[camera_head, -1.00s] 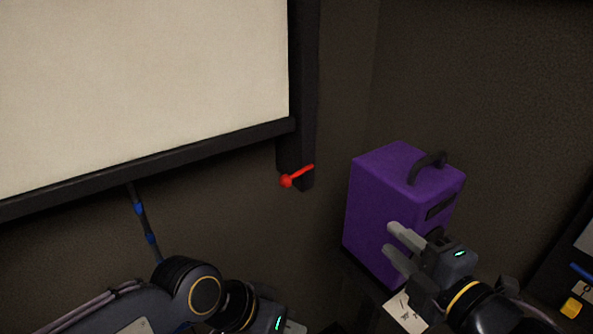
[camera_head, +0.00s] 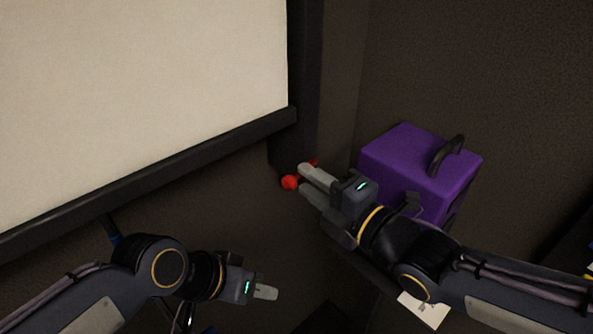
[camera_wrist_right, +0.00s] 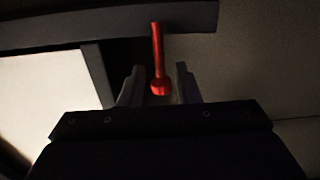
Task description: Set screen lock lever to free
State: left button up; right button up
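The red screen lock lever (camera_head: 289,182) sits at the lower end of the dark post (camera_head: 290,148) beside the screen. Its knob shows in the head view, while my right gripper covers much of its arm. In the right wrist view, the lever (camera_wrist_right: 158,60) has its knob end between the two fingers, with a gap on each side. My right gripper (camera_head: 304,179) is open at the lever; it also shows in the right wrist view (camera_wrist_right: 158,82). My left gripper (camera_head: 268,292) is low in the head view, away from the lever; its finger opening cannot be made out.
A pale screen (camera_head: 140,90) with a dark lower bar (camera_head: 150,172) fills the upper left. A purple case (camera_head: 405,160) with a black handle stands right of the lever, behind my right arm. A white card (camera_head: 424,310) lies below it. Space below the lever is clear.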

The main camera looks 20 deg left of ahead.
aim_at(298, 175)
jog(key=shift+x, duration=1.8)
grip_shut()
